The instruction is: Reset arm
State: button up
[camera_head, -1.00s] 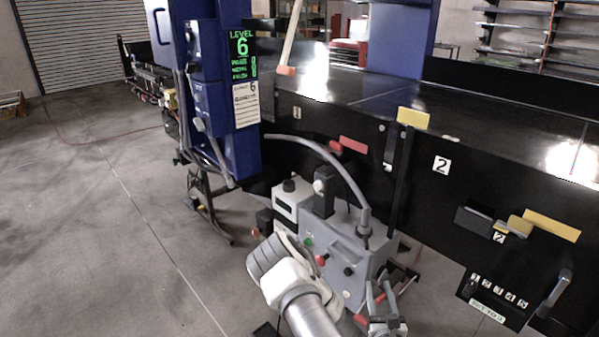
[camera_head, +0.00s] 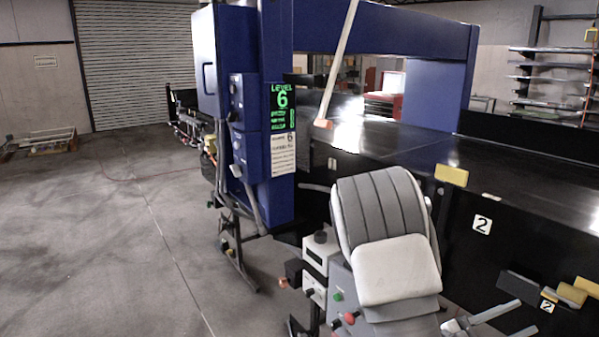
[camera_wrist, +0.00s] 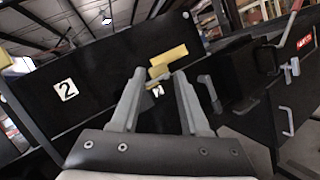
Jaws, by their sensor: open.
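My arm (camera_head: 390,265) is raised in front of the conveyor in the head view, its grey padded link and pale joint covering part of the control box. In the wrist view my gripper (camera_wrist: 160,75) is open, with nothing between the fingers. Beyond the fingertips are the black conveyor side panel (camera_wrist: 95,65) and a yellow block (camera_wrist: 168,57); I see no contact with either.
A blue detector column (camera_head: 272,200) with a green "LEVEL 6" screen (camera_head: 282,107) stands left of my arm. The black conveyor (camera_head: 420,145) runs to the right. A white and grey control box (camera_head: 318,262) stands close to my arm. Open concrete floor (camera_head: 110,230) lies at left.

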jog(key=s+a+m+g+y, duration=0.7)
jog(key=s+a+m+y, duration=0.1)
jog(key=s+m+y, duration=0.35)
jog(key=a+r+m+t+y, duration=0.1)
jog(key=a+r+t+y, duration=0.2)
jog(key=a, duration=0.5)
jog(key=w+a+r+t+y, duration=0.1)
jog(key=a+r+t+y, duration=0.3)
jog(key=a, duration=0.5)
jog(key=t+y, duration=0.2)
jog(key=t, duration=0.1)
jog(key=shift+w+a+m, duration=0.25)
jog(key=shift+m, duration=0.1)
